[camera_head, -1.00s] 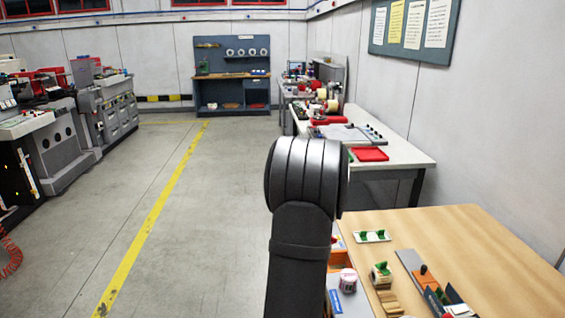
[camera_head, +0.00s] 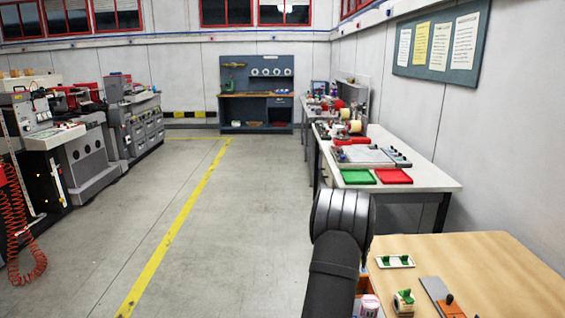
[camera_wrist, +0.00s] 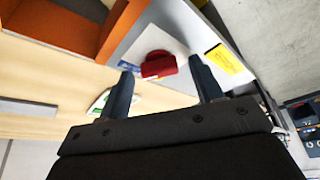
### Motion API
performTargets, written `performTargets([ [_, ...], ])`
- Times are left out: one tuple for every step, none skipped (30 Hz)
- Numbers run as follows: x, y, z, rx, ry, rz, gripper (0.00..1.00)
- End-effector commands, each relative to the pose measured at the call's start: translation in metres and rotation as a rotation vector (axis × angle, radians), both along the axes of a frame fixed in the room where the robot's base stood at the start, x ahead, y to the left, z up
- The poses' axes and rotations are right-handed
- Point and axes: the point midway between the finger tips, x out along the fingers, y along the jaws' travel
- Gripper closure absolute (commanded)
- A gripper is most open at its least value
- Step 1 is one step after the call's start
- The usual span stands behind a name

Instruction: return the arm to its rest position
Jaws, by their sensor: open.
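My gripper (camera_wrist: 161,66) shows in the wrist view with its two dark fingers spread wide apart. Nothing is held between them. Beyond the fingertips a dark red object (camera_wrist: 158,65) lies on a white surface. In the head view my dark arm rises from the lower edge, right of the middle, its rounded joint in front of the benches. My gripper itself does not show in the head view.
The wooden table (camera_head: 490,262) at lower right holds a white plate with green parts (camera_head: 394,261) and a small roll holder (camera_head: 403,301). Behind are a green tray (camera_head: 357,177) and red tray (camera_head: 393,176) on a white bench. Open floor lies left.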

Motion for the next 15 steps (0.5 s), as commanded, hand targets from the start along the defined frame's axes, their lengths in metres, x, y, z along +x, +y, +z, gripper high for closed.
performTargets([
  [0.0000,-0.0001,0.0007,0.000,-0.001,0.004,0.40],
  [-0.0001,0.0000,0.0007,0.000,0.000,0.004,0.40],
  [-0.0001,0.0000,0.0007,0.000,0.000,0.005,0.40],
  [-0.0001,0.0000,0.0007,0.000,0.000,0.006,0.40],
  [-0.0001,0.0000,0.0007,0.000,0.000,0.006,0.40],
  [-0.0001,0.0001,0.0008,0.000,0.000,0.006,0.40],
  [-0.0002,0.0000,0.0008,0.000,0.000,0.006,0.40],
  [-0.0001,0.0001,0.0008,0.000,0.000,0.006,0.40],
  [-0.0001,0.0001,0.0009,0.000,0.000,0.006,0.40],
  [-0.0002,0.0001,0.0010,0.000,0.000,0.005,0.40],
  [-0.0001,0.0002,0.0011,0.000,0.000,0.004,0.40],
  [-0.0002,0.0004,0.0016,0.000,0.000,0.001,0.40],
  [-0.0002,0.0005,0.0020,-0.001,-0.001,-0.002,0.40],
  [-0.0004,0.0008,0.0026,-0.001,-0.001,-0.008,0.40],
  [-0.0012,0.0013,0.0063,-0.002,-0.001,-0.009,0.40],
])
